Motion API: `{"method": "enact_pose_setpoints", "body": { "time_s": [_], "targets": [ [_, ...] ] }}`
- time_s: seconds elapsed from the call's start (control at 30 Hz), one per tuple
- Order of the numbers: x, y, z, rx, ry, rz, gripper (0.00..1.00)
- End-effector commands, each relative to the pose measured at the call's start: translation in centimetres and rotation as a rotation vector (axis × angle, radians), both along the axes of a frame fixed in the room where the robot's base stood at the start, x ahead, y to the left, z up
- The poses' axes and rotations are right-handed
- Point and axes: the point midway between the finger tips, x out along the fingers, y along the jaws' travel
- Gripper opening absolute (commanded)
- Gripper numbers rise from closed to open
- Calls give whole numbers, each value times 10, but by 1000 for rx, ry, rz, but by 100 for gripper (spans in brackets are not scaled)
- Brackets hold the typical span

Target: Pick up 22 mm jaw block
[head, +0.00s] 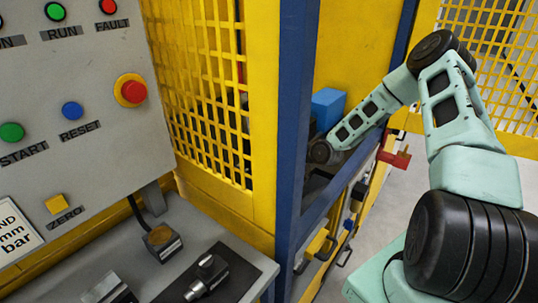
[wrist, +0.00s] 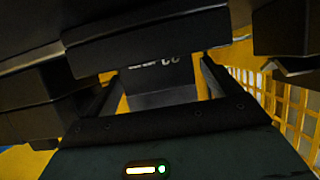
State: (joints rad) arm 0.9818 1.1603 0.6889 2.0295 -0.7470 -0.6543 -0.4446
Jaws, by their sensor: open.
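In the wrist view a dark block (wrist: 160,97) with a pale, partly hidden marking on its face lies ahead of my gripper (wrist: 161,88). The marking seems to end in "22", but it is too cut off to read surely. My gripper is open, with one finger to the left and one to the right of the block. I cannot tell whether either finger touches it. In the head view my arm reaches into the blue-framed machine opening. My gripper and the block are hidden there behind the blue post.
The blue post (head: 297,120) and yellow mesh guard (head: 212,85) stand left of my arm. A blue box (head: 328,108) is inside the opening. Dark machine parts (wrist: 150,38) hang close above the block. A red fitting (head: 395,158) sticks out at the opening's right.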

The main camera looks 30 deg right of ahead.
Motion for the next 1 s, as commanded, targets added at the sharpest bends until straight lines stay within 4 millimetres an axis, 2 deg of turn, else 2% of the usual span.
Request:
{"method": "enact_pose_setpoints", "body": {
  "time_s": [0.03, 0.07, 0.3, 0.37, 0.73, 1.0],
  "targets": [
    [0, 0, 0, 0, 0, 0, 89],
    [0, 0, 0, 0, 0, 0, 84],
    [0, 0, 0, 0, -1, 0, 17],
    [0, 0, 0, 0, -1, 0, 1],
    [1, -1, 11, -1, -9, 0, 2],
    [1, -1, 48, -5, -10, 0, 2]
  ]
}}
